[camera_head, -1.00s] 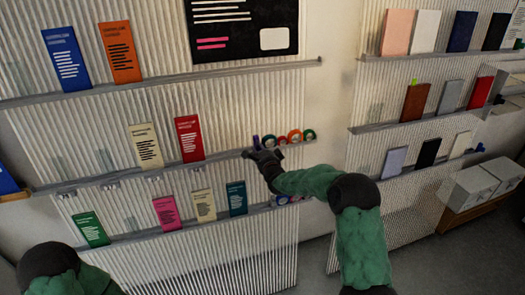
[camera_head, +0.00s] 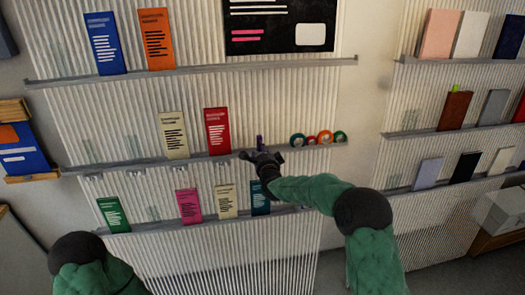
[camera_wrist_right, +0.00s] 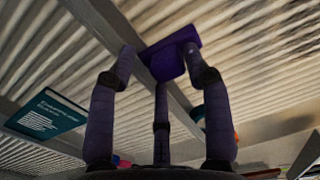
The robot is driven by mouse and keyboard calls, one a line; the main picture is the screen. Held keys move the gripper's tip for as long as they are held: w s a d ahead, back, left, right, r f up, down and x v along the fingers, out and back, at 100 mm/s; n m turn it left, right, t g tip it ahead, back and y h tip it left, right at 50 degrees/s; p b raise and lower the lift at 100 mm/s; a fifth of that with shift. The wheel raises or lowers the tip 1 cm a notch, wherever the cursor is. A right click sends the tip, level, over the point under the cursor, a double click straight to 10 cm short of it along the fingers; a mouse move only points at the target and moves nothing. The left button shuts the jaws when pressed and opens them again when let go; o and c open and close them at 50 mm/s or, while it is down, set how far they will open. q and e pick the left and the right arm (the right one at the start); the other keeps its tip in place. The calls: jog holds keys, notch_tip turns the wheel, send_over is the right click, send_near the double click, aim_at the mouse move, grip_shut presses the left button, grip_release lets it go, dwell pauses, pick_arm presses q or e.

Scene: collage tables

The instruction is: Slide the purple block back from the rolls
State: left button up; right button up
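The purple block (camera_head: 260,142) stands on the middle ledge of the left wall panel, to the left of the coloured rolls (camera_head: 310,139) with a clear gap between. My right gripper (camera_head: 261,156) is just in front of the block, its fingers spread to either side. In the right wrist view the purple block (camera_wrist_right: 170,62) shows beyond and between the fingertips of the right gripper (camera_wrist_right: 160,70); I cannot tell whether they touch it. My left gripper is not in view; only part of my left arm shows at the lower left.
The middle ledge (camera_head: 140,164) also holds a cream booklet (camera_head: 174,136) and a red booklet (camera_head: 217,132) left of the block. Below are green, pink, cream and teal booklets (camera_head: 260,198). A second panel with several small books stands at the right.

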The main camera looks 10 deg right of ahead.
jog(key=shift+r, duration=0.25)
jog(key=s+r, duration=0.1)
jog(key=s, duration=1)
jog(key=shift+s+d, duration=0.25)
jog(key=shift+s, duration=0.15)
